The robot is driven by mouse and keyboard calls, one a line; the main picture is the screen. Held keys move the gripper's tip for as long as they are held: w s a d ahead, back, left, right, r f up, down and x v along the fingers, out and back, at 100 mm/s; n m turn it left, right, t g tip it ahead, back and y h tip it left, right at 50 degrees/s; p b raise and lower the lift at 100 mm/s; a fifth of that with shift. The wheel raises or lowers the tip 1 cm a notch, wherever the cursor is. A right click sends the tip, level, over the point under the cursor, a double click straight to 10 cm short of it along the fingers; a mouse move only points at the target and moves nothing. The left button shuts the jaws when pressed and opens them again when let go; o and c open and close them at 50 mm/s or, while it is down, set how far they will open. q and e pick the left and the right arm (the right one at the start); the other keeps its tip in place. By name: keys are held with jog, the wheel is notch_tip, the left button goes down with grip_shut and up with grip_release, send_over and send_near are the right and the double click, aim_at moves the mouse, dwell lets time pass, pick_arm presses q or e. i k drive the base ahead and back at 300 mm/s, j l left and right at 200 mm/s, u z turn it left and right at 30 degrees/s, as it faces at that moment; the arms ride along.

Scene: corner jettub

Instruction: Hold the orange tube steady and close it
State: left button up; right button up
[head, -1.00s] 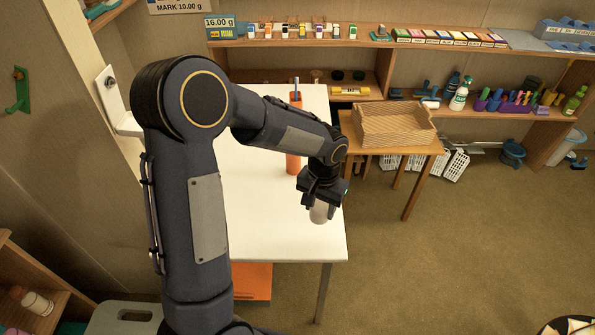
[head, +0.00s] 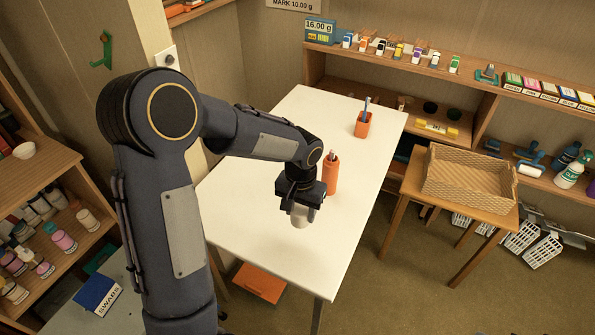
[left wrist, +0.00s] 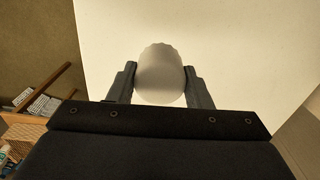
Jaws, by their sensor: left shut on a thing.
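An orange tube (head: 331,177) stands upright on the white table (head: 262,222), with thin ends of something showing at its open top. My left gripper (head: 301,208) is shut on a white rounded piece (head: 300,219), pointing down over the table. In the head view it is just left of and in front of the tube, apart from it as far as I can tell. In the left wrist view the white piece (left wrist: 160,75), with a scalloped edge, sits between both fingers (left wrist: 160,85). My right gripper is not in view.
A square orange cup (head: 362,125) holding a blue stick stands farther back on the table. A woven tray (head: 470,182) rests on a wooden stand to the right. Shelves line the back and left. The front of the tabletop is clear.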

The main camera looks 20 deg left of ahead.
aim_at(330, 170)
jog(key=i+l+u, duration=0.2)
jog(key=l+u, duration=0.25)
jog(key=i+l+u, duration=0.2)
jog(key=u, duration=0.25)
jog(key=l+u, duration=1.4)
